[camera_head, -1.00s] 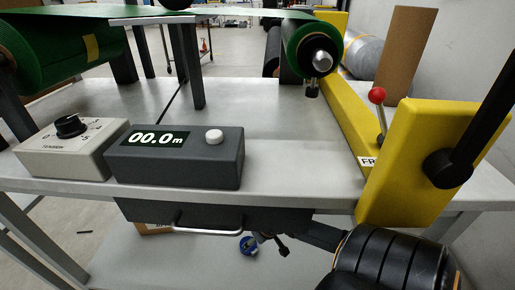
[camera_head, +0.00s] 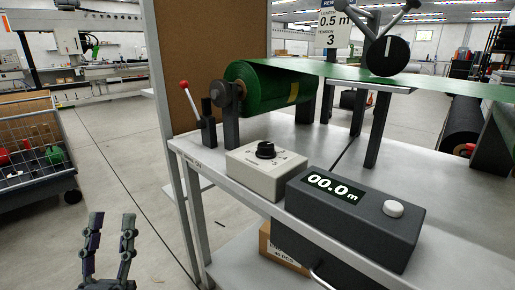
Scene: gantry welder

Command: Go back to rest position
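My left gripper (camera_head: 108,250) is at the bottom left of the head view. Its two dark fingers point up and stand apart, with nothing between them. It is over the floor, left of the grey table (camera_head: 240,208) and not touching it. On the table are a dark box with a display reading 00.0 m (camera_head: 355,215) and a white button, and a beige box with a black knob (camera_head: 267,168). A green roll (camera_head: 275,88) is mounted behind them, beside a red-tipped lever (camera_head: 196,105). My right gripper is not in view.
A wire cart (camera_head: 35,165) with red and green items stands at the left. A brown board (camera_head: 205,50) rises behind the table. A cardboard box (camera_head: 280,250) sits on the lower shelf. The floor between cart and table is clear.

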